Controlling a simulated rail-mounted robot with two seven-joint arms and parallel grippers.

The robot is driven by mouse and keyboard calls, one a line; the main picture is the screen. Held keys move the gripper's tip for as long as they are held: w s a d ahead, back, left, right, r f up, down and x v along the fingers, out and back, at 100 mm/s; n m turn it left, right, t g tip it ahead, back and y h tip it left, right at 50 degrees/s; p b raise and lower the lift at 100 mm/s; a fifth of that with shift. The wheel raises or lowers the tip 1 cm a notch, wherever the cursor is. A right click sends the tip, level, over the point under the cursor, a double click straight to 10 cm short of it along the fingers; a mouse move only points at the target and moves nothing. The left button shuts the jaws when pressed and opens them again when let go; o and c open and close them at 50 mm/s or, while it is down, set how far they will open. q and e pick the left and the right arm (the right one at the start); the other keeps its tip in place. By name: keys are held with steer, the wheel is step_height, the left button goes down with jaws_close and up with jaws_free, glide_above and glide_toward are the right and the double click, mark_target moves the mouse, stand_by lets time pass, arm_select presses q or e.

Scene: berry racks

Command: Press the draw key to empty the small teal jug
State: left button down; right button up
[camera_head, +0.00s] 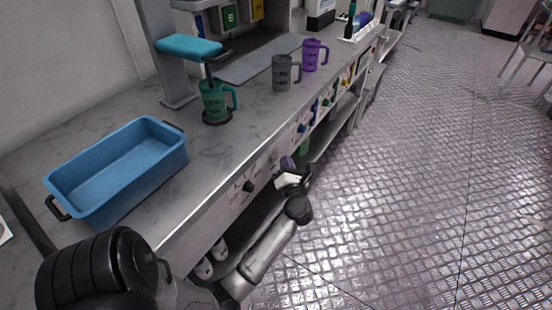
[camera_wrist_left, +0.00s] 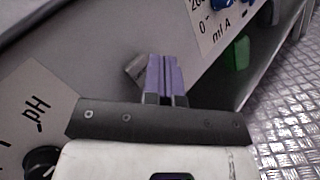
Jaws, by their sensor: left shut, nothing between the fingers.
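The small teal jug (camera_head: 215,104) stands upright on a dark round base on the counter, under a teal-topped stand (camera_head: 188,46). My left gripper (camera_head: 287,163) is below the counter's front edge, close to the front panel. Its purple fingers (camera_wrist_left: 165,76) are shut together with nothing between them, near the panel in the left wrist view. I cannot make out which part is the draw key. A green piece (camera_head: 303,147) shows just beyond the gripper, under the counter edge; a green piece also shows in the left wrist view (camera_wrist_left: 238,52). My right gripper is not in view.
A blue bin (camera_head: 92,212) sits at the counter's left. A grey mug (camera_head: 283,73) and a purple mug (camera_head: 313,55) stand further back. Coloured knobs line the front panel, with a black knob (camera_head: 249,186) near the gripper.

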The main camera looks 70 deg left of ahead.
arm_select(q)
steer(key=shift+s+a+p, duration=0.4)
steer(key=shift+s+a, duration=0.05)
steer(key=shift+a, duration=0.25)
stand_by(0.9)
steer(key=shift+w+d, duration=0.1)
steer(key=shift+d, duration=0.05)
steer(key=shift+w+d, duration=0.35)
steer(key=shift+d, duration=0.25)
stand_by(0.4)
steer(key=shift+w+d+b, duration=0.2)
steer(key=shift+w+d, duration=0.5)
steer(key=shift+d, duration=0.35)
steer(key=shift+w+d+b, duration=0.15)
steer(key=shift+w+d, duration=0.55)
steer(key=shift+d, duration=0.35)
